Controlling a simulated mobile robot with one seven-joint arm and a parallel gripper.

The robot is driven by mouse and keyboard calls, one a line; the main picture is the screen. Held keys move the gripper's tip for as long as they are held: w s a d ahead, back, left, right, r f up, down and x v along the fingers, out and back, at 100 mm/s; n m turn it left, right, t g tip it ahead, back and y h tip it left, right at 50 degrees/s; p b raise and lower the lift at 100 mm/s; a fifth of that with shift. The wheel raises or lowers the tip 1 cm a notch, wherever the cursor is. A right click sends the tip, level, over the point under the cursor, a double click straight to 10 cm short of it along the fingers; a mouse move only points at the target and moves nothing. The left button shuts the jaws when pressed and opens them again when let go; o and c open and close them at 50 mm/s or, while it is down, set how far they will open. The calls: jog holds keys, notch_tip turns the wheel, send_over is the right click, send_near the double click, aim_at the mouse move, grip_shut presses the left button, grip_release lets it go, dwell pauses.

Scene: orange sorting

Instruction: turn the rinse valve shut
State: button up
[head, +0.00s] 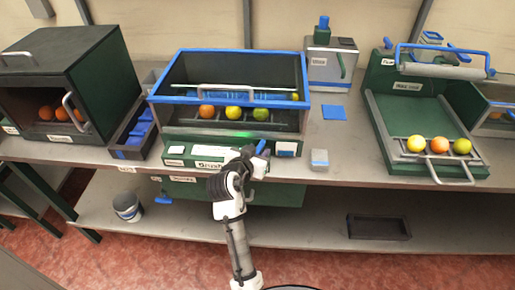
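A small blue handle (261,146), which may be the rinse valve, stands at the front of the middle green station (190,161). My gripper (256,156) is right at this handle, at the station's front edge. Whether it touches or grips the handle is hard to tell, and the fingers are too small and overlapped to read. My wrist covers part of the station's front. The blue-rimmed glass bin (175,99) above holds an orange, a yellow and a green fruit in a row. A green glow shows on the panel below them.
A dark cabinet (75,62) with oranges stands left, beside a tray of blue pieces (125,145). A green tray station (385,130) with three fruits stands right. A bucket (127,207) and an empty dark tray (379,227) are on the lower shelf.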

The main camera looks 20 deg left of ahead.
jog(key=shift+w+f, duration=0.1)
jog(key=shift+w, duration=0.15)
grip_shut()
jog(key=shift+h, duration=0.3)
jog(key=m+h, duration=0.1)
jog(key=m+h+b, duration=0.2)
jog(key=shift+a+g, duration=0.25)
jog(key=shift+g, duration=0.05)
jog(key=shift+w+a+m+g+h+b, duration=0.1)
jog(key=shift+m+g+h+b, duration=0.45)
jog(key=shift+m+h, duration=0.45)
jog(key=shift+w+a+m+g+h+b, duration=0.1)
jog(key=shift+m+g+h+b, duration=0.45)
jog(key=shift+m+h, duration=0.4)
jog(key=shift+h, duration=0.25)
